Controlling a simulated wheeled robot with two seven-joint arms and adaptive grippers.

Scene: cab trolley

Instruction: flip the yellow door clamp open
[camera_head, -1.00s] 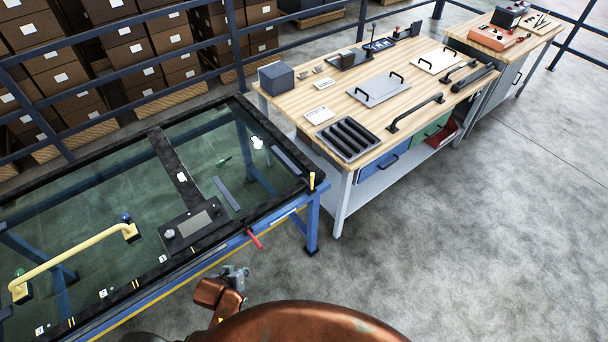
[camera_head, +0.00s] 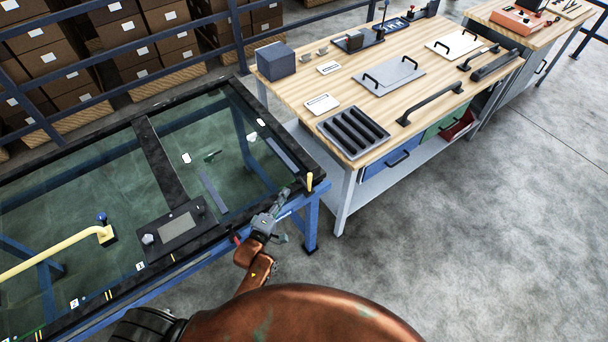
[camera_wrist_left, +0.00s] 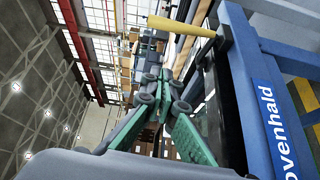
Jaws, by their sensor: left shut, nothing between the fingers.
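The yellow door clamp (camera_head: 310,181) is a small yellow handle at the right corner of the glass-topped blue frame (camera_head: 312,206). It stands upright there in the head view. In the left wrist view the yellow handle (camera_wrist_left: 181,27) sticks out to the left from the blue frame, above and right of my fingers. My left gripper (camera_head: 284,194) is shut and empty over the frame's near edge, a little left of the clamp and apart from it. Its green-and-grey fingers (camera_wrist_left: 162,78) come together in the wrist view. My right gripper is not in view.
A red lever (camera_head: 237,240) sits on the frame's edge beside my left wrist. A black panel box (camera_head: 178,229) and a long yellow handle (camera_head: 60,252) lie on the glass. A wooden workbench (camera_head: 300,88) stands just right of the frame. The floor at right is clear.

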